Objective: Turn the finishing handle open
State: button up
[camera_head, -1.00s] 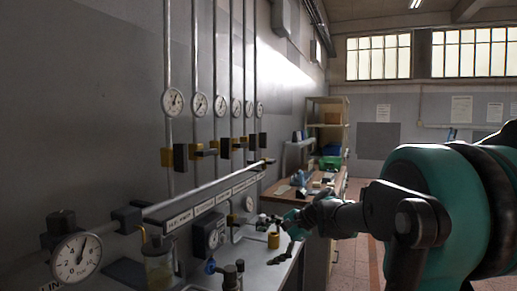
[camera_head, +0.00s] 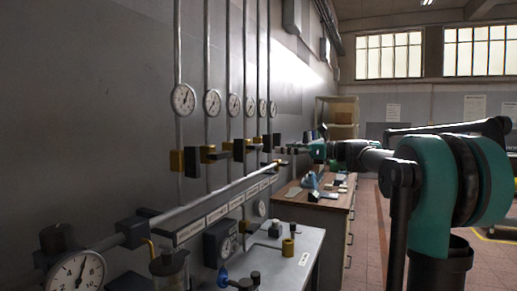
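Several valves with brass bodies and dark handles sit in a row on the vertical wall pipes, each below a round gauge. The nearest has a dark handle (camera_head: 191,162), and others follow farther back, such as a handle (camera_head: 239,150) and the far handle (camera_head: 268,142). White label plates (camera_head: 217,213) run along the rail below, too small to read, so I cannot tell which handle is the finishing one. My gripper (camera_head: 287,151) reaches in from the right, close to the far end of the row. It is small and dark, and its fingers and any contact are unclear.
A horizontal pipe (camera_head: 200,203) runs below the valves. A grey bench (camera_head: 300,237) with a brass fitting (camera_head: 288,246) stands under it. A wooden table (camera_head: 325,203) with clutter stands behind. The tiled floor (camera_head: 370,255) at right is open.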

aim_at(259, 147)
jog(key=x, duration=1.1)
jog(key=shift+s+f, duration=0.1)
jog(key=c, duration=1.2)
